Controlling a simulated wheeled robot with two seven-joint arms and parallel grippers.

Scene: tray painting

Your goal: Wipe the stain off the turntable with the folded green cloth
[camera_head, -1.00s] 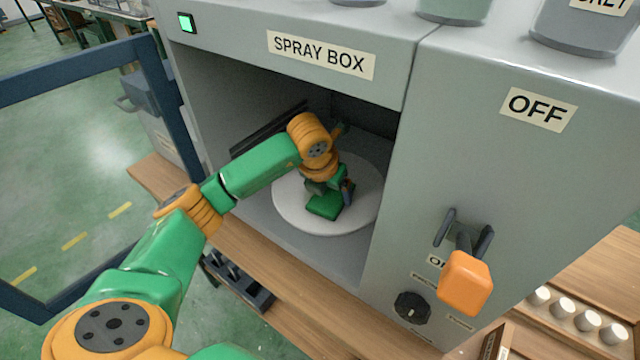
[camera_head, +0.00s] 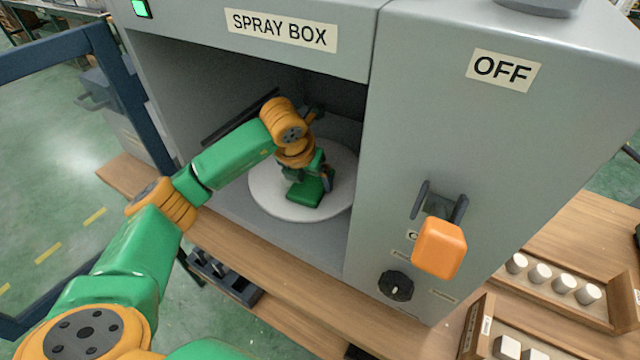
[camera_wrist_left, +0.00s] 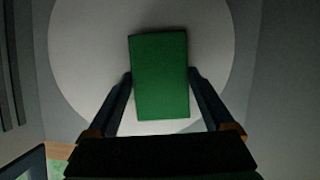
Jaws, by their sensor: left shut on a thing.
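The folded green cloth (camera_head: 306,192) is on the white turntable (camera_head: 275,205) inside the spray box. My left gripper (camera_head: 316,182) is shut on the cloth from above. In the left wrist view the cloth (camera_wrist_left: 161,75) is a green rectangle between the two dark fingers (camera_wrist_left: 161,85), over the pale turntable disc (camera_wrist_left: 85,50). I see no stain on the visible part of the disc; the cloth and my arm cover some of it. My right gripper is not in view.
The spray box (camera_head: 420,150) has its front open, with a blue-framed door (camera_head: 125,80) swung out at left. An orange-handled lever (camera_head: 439,247) and a dark knob (camera_head: 396,286) are on its right front. A wooden tray with white cylinders (camera_head: 540,273) is at right.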

